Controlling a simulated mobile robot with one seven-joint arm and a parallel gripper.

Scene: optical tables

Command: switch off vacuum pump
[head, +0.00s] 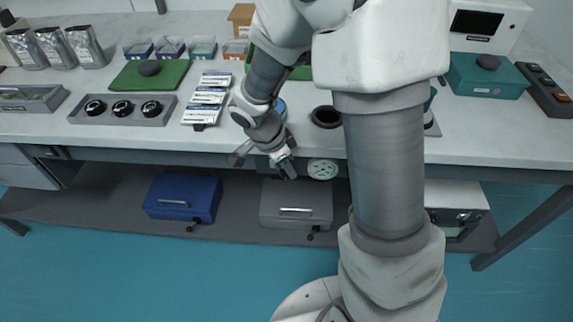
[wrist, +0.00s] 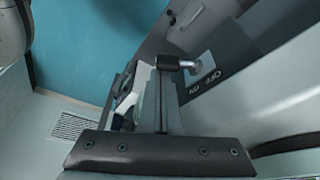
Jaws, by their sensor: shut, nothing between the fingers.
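My gripper (head: 287,172) is shut and empty at the front edge of the bench, left of a round dial gauge (head: 322,169). In the wrist view its dark fingertips (wrist: 168,63) are together beside a short metal switch lever (wrist: 190,66), touching it or very close. The lever stands out from a dark grey panel (wrist: 232,75) with OFF and ON printed on it, presumably the pump's switch panel. I cannot tell which way the lever is set. In the head view my arm and gripper hide the switch, and the pump's body cannot be made out.
The bench top (head: 50,130) holds a grey tray with black knobs (head: 122,108), white labelled packets (head: 207,97) and a teal case (head: 487,77). On the lower shelf are a blue box (head: 182,197) and a grey box (head: 295,203). The floor in front is clear.

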